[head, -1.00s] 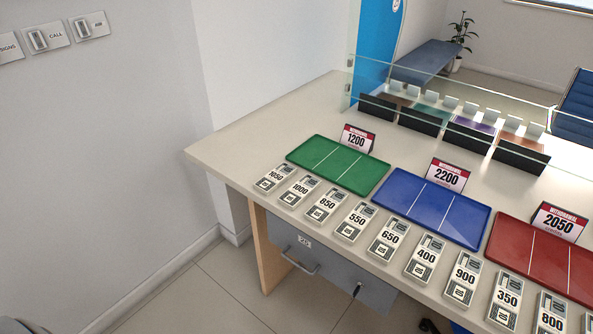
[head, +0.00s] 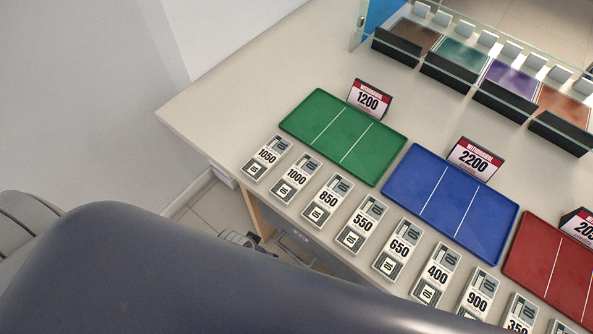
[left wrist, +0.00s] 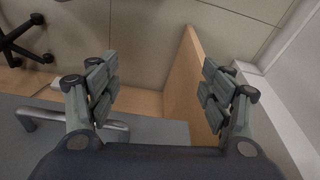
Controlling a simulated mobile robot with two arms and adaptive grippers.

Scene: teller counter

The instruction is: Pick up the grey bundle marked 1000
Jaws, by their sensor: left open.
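The grey bundle marked 1000 (head: 296,178) lies flat on the counter in the head view, second from the left in a row of similar bundles. It sits between the bundle marked 1050 (head: 266,158) and the bundle marked 850 (head: 328,201), in front of the green tray. My left gripper (left wrist: 160,95) is open and empty in the left wrist view, with the floor, a wooden panel and a drawer front beyond its fingers. My right gripper is not in view.
Green (head: 303,102), blue (head: 411,205) and red (head: 531,262) trays stand behind the bundles, with cards marked 1200 (head: 369,100) and 2200 (head: 475,158) behind them. A glass screen and dark holders stand farther back. The counter's left end (head: 215,110) is clear.

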